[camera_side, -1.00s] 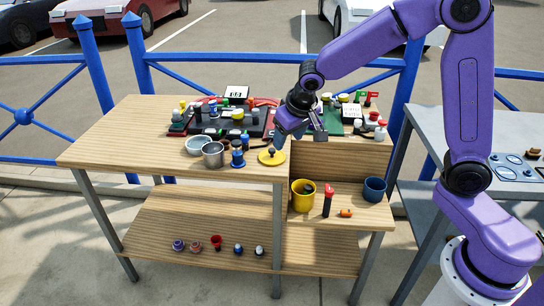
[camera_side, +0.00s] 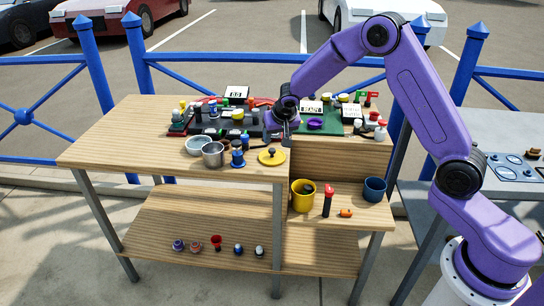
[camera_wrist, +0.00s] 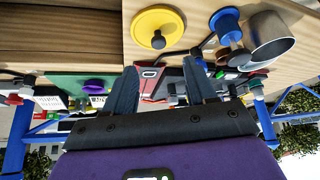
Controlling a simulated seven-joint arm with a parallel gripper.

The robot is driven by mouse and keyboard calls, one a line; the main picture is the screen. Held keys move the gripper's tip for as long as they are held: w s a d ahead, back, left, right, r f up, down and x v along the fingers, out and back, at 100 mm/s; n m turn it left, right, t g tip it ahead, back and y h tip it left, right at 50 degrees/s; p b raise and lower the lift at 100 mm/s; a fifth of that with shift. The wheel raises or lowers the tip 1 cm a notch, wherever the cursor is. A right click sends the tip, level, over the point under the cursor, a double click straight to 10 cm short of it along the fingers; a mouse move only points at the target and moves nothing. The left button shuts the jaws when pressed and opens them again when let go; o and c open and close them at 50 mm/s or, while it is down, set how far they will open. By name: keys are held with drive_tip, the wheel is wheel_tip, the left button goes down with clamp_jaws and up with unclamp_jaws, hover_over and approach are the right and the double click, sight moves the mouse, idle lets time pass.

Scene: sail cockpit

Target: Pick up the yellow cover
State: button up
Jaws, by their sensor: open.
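The yellow cover (camera_side: 272,158) is a flat round disc with a dark knob on top. It lies on the tabletop (camera_side: 120,140) near the front edge, beside a blue-based item. In the wrist view the yellow cover (camera_wrist: 150,27) shows whole at the upper middle, with its dark knob facing me. My gripper (camera_side: 285,130) is above the table behind the cover, apart from it. In the wrist view my gripper (camera_wrist: 165,78) has its two dark fingers spread with nothing held between them; the cover lies beyond the fingertips.
A blue item (camera_side: 237,155), a metal cup (camera_side: 213,154) and a pale bowl (camera_side: 198,145) stand left of the cover. Trays with many small items fill the table's back. A yellow pot (camera_side: 303,195) and a blue cup (camera_side: 374,188) stand on the lower right shelf. The table's left is clear.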

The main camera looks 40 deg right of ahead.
sight(272, 150)
drive_tip(key=shift+x, duration=4.9)
clamp_jaws()
